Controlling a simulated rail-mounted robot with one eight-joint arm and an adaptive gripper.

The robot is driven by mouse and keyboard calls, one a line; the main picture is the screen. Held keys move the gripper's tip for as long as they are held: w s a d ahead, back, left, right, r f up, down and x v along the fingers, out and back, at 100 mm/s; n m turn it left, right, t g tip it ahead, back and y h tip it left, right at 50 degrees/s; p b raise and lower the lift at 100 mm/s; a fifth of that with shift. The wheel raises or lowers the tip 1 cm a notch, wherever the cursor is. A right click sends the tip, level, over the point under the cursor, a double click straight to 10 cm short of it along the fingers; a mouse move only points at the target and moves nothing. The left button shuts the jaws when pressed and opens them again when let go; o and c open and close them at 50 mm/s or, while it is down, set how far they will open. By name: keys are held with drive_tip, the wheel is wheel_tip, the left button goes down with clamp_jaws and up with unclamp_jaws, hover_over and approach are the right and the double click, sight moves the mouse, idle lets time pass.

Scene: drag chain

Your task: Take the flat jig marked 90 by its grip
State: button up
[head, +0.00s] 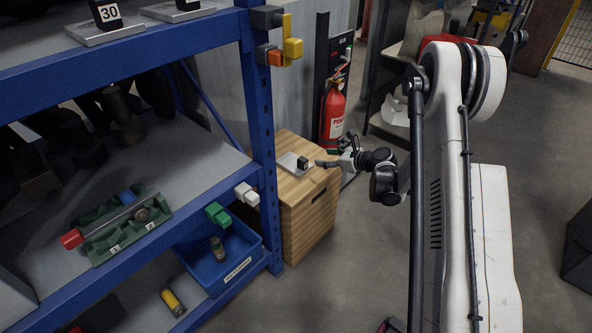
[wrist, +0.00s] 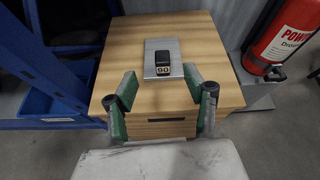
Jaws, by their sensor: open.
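The flat jig marked 90 (wrist: 157,72) lies on top of a wooden cabinet (wrist: 208,93). It is a grey metal plate with an upright black grip (wrist: 163,62) bearing a light "90" label. In the head view the jig (head: 289,160) lies near the middle of the cabinet top, its black grip just left of my gripper (head: 335,152). My gripper also shows in the wrist view (wrist: 160,75), its green-padded fingers spread wide with nothing between them. The fingertips appear on the near side of the jig, apart from the grip.
A blue rack (head: 262,110) stands left of the cabinet, with a jig marked 30 (head: 107,18) on its upper shelf and a blue bin (head: 245,275) low down. A red fire extinguisher (head: 334,112) stands behind the cabinet. Open floor lies in front of it.

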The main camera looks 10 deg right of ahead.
sight(303, 159)
drive_tip(key=shift+m, duration=0.6)
drive_tip(key=w+a+f+b, duration=0.1)
drive_tip(key=w+f, duration=0.1)
drive_tip(key=w+a+f, duration=0.1)
drive_tip(key=w+f, duration=0.1)
drive_tip(key=w+a+f+b, duration=0.1)
drive_tip(key=w+a+f, duration=0.1)
drive_tip(key=shift+w+f+b, duration=0.1)
drive_tip(key=shift+f+b, duration=0.2)
drive_tip(key=shift+f, duration=0.05)
drive_tip(key=shift+a+r+b+x, duration=0.1)
drive_tip(key=shift+r+b+x, duration=0.2)
drive_tip(key=shift+x, duration=0.65)
drive_tip(key=shift+a+r+b+x, duration=0.1)
drive_tip(key=shift+b+x, duration=0.35)
drive_tip(key=shift+x, duration=0.45)
drive_tip(key=shift+a+r+b+x, duration=0.15)
drive_tip(key=shift+b+x, duration=0.2)
drive_tip(key=shift+x, duration=0.6)
drive_tip(key=shift+w+d, duration=0.1)
drive_tip(key=shift+d, duration=0.05)
drive_tip(key=shift+c, duration=0.5)
clamp_jaws()
